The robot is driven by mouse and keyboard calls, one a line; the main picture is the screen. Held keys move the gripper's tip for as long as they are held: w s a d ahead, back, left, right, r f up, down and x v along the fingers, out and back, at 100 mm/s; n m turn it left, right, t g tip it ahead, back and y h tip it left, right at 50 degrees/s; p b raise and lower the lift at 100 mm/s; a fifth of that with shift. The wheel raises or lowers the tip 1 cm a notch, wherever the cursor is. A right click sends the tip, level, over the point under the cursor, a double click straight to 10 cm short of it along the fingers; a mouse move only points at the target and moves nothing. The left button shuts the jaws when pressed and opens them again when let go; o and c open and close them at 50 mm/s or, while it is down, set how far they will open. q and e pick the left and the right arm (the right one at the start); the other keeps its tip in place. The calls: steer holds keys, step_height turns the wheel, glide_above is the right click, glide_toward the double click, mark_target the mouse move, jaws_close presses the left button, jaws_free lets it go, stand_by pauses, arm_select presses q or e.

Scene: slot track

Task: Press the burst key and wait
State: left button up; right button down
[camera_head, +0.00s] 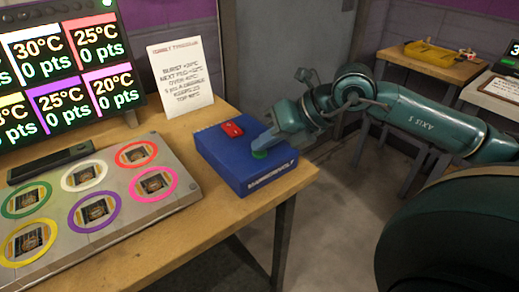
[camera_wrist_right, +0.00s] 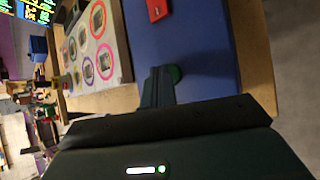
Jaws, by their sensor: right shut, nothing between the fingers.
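I cannot tell from labels which is the burst key. Whether the tips touch or press the button is unclear. My left gripper is not in view.
A grey panel (camera_head: 185,190) with several coloured rings lies left of the box. A screen (camera_head: 60,65) shows temperatures and "0 pts" on its tiles. A printed card (camera_head: 180,80) stands behind the box. Another table (camera_head: 425,63) is at the back right.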

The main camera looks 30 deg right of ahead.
mark_target(265, 153)
steer(key=shift+r+p, duration=0.3)
steer(key=shift+r, duration=0.4)
steer(key=shift+r+p, duration=1.85)
steer(key=shift+r, duration=0.75)
steer(key=shift+f, duration=0.1)
